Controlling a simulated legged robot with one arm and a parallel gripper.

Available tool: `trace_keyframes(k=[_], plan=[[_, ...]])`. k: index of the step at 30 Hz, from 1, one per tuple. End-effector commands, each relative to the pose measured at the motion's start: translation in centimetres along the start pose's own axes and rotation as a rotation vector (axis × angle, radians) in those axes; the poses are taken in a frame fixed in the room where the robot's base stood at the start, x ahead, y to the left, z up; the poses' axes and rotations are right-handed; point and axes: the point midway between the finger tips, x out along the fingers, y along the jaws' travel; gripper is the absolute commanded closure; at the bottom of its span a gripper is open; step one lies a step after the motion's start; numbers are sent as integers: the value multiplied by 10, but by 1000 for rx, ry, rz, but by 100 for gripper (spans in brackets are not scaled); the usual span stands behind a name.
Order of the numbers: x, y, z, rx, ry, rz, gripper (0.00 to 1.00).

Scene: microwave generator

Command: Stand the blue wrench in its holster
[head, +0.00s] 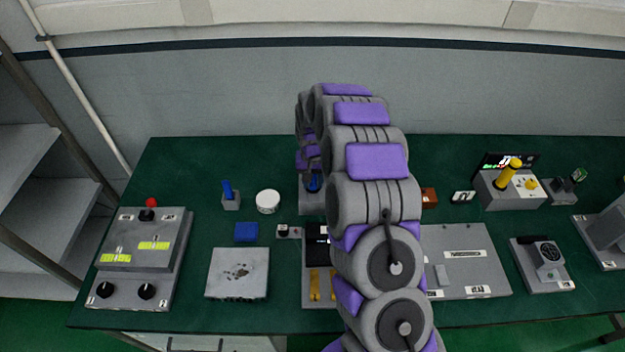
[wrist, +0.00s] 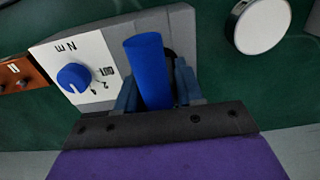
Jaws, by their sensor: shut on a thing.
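A blue cylinder, the wrench's handle as it appears (wrist: 147,65), stands between the fingers of my gripper (wrist: 158,92) in the wrist view. My gripper is shut on it. Its lower end is hidden by the fingers, so I cannot tell how deep it sits. Behind it is a grey box (wrist: 95,30) with a white panel and a blue knob (wrist: 74,77). In the head view my arm hides most of this box (head: 311,203) and my gripper. A separate small grey holder (head: 231,204) with an upright blue piece (head: 227,188) stands to the left.
A white round cap (head: 268,201) and a blue block (head: 246,232) lie left of my arm. A similar grey box with a yellow handle (head: 508,172) stands at the right. A control console (head: 145,240) fills the left end. Green table shows between them.

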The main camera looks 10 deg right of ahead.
Motion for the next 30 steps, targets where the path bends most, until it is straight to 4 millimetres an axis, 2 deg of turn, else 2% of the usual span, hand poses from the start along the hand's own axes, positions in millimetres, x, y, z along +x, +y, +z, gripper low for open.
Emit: trace_keyframes(k=[8,9,17,26,30], plan=[[2,0,0,0,1,0,100],[2,0,0,0,1,0,60],[3,0,0,0,0,0,35],[1,0,0,0,0,0,34],[-13,0,-1,0,2,0,34]])
